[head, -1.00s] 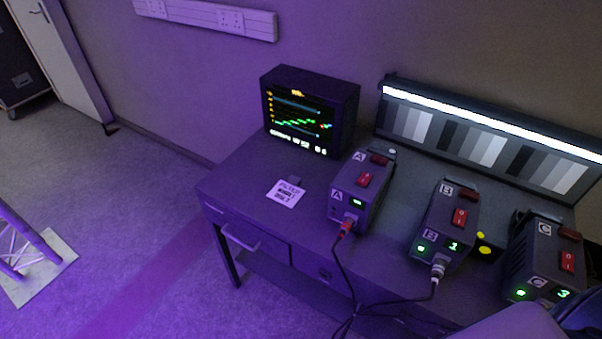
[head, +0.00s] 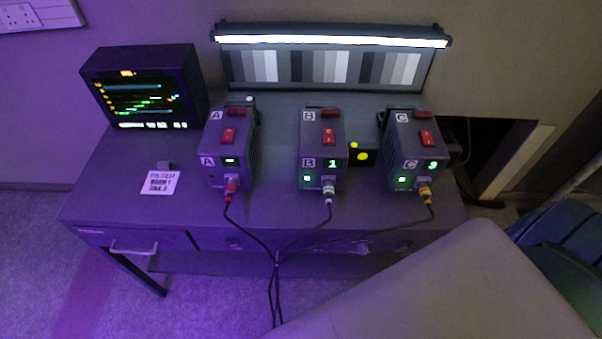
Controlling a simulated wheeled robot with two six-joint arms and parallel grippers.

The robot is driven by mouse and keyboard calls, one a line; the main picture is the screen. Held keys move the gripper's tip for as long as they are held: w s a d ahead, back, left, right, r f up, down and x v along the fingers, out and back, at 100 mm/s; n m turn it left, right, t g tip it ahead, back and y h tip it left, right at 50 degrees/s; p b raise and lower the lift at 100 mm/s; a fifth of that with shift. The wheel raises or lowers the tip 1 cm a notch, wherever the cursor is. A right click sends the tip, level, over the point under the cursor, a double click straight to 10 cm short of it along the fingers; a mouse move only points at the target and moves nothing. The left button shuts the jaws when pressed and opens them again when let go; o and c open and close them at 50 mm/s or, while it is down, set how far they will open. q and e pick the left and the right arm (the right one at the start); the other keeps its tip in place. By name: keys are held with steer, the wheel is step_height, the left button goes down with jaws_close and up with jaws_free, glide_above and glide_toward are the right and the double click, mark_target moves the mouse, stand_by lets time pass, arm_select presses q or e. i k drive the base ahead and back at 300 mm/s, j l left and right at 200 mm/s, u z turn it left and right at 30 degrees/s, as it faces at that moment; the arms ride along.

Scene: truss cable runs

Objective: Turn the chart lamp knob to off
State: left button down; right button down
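The chart lamp is a bright white strip (head: 330,41) in a dark housing, lit, above a panel of grey step charts (head: 318,68) at the back of the desk. I cannot make out its knob for certain. A small black block with yellow dots (head: 362,153) sits between units B and C. Small dark fittings show on the desk front, too small to identify. Neither of my grippers is in view.
Units A (head: 229,150), B (head: 325,150) and C (head: 413,150) stand on the desk (head: 275,213), with red switches and cables hanging over the front edge. A monitor (head: 146,88) and a paper label (head: 160,183) are at left. A large grey shape blocks the lower right.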

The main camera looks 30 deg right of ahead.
mark_target(362, 247)
steer(key=k+z, duration=0.1)
steer(key=z, duration=1.3)
